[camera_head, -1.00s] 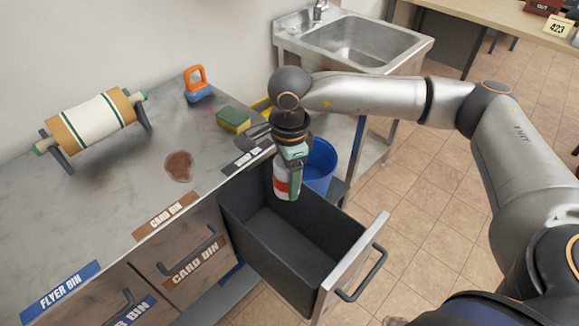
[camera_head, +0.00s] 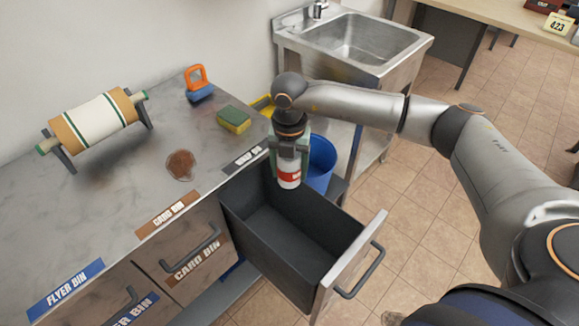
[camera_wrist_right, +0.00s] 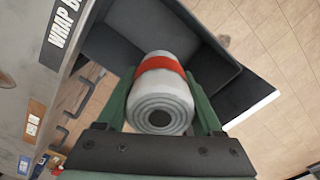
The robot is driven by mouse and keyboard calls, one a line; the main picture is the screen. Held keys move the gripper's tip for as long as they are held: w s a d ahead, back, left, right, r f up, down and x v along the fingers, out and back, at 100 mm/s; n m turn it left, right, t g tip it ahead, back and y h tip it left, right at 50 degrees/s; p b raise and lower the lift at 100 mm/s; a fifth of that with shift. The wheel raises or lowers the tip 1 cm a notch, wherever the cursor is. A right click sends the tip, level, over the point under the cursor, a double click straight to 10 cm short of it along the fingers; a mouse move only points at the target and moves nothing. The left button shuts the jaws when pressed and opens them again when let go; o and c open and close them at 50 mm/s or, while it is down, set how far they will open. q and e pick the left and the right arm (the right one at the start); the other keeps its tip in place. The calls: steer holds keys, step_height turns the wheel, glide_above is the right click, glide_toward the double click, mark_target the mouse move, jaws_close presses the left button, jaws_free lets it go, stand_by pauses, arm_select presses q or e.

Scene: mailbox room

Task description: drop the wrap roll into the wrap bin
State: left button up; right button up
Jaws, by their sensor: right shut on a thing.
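The wrap roll (camera_head: 289,174), white with a red band, is held upright in my right gripper (camera_head: 289,160), which points down. In the right wrist view the roll (camera_wrist_right: 162,98) sits between the two green fingers, its layered end facing the camera. The gripper is shut on it. The wrap bin (camera_head: 295,240) is a dark grey drawer, pulled open. The roll is over the bin's far end, near its back wall; whether its lower end is below the rim I cannot tell. My left gripper is not in view.
The counter (camera_head: 110,190) holds a large roll on a stand (camera_head: 95,120), an orange-handled tool (camera_head: 197,80), a sponge (camera_head: 234,119) and a brown stain (camera_head: 180,164). A blue bucket (camera_head: 321,160) stands behind the open bin, below the sink (camera_head: 360,40).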

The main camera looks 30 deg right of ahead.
mark_target(290, 182)
steer(key=shift+f+m, duration=0.25)
steer(key=shift+m, duration=0.05)
steer(key=shift+f+b, duration=0.7)
step_height(290, 182, down, 3)
steer(key=shift+f+b, duration=0.1)
steer(key=shift+b, duration=1.1)
steer(key=shift+f+b, duration=0.4)
steer(key=shift+f, duration=0.15)
steer(key=o, duration=0.9)
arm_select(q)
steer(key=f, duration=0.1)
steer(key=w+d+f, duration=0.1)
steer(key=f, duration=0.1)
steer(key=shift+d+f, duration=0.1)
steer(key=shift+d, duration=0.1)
arm_select(e)
steer(key=o, duration=0.4)
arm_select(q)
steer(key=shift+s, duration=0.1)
arm_select(e)
steer(key=shift+o, duration=0.2)
steer(key=shift+r, duration=0.1)
